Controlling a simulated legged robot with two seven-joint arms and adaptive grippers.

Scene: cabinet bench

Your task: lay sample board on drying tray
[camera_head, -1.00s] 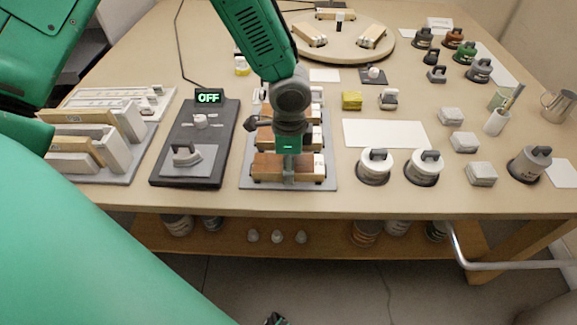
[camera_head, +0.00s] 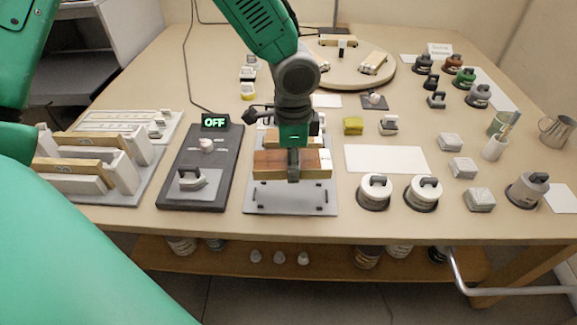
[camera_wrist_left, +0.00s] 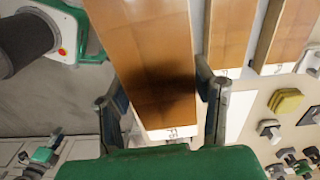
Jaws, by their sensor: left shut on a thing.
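My left gripper (camera_head: 293,172) is shut on a brown wooden sample board (camera_head: 265,165) with a pale labelled end. It holds the board across its middle, above a grey tray with small dark pegs (camera_head: 290,199). In the left wrist view the same board (camera_wrist_left: 150,50) lies between the two fingers, its labelled end toward the camera. More brown boards (camera_wrist_left: 232,30) lie beside it there; in the head view they are mostly hidden behind the gripper and held board. I cannot tell from markings which piece is the drying tray. My right gripper is not in view.
A dark hotplate-like unit with an OFF display (camera_head: 215,122) stands left of the grey tray, and slotted racks (camera_head: 125,170) farther left. White-lidded pots (camera_head: 374,190) and a bare white sheet (camera_head: 386,159) are right. A round turntable (camera_head: 300,50) with boards is behind.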

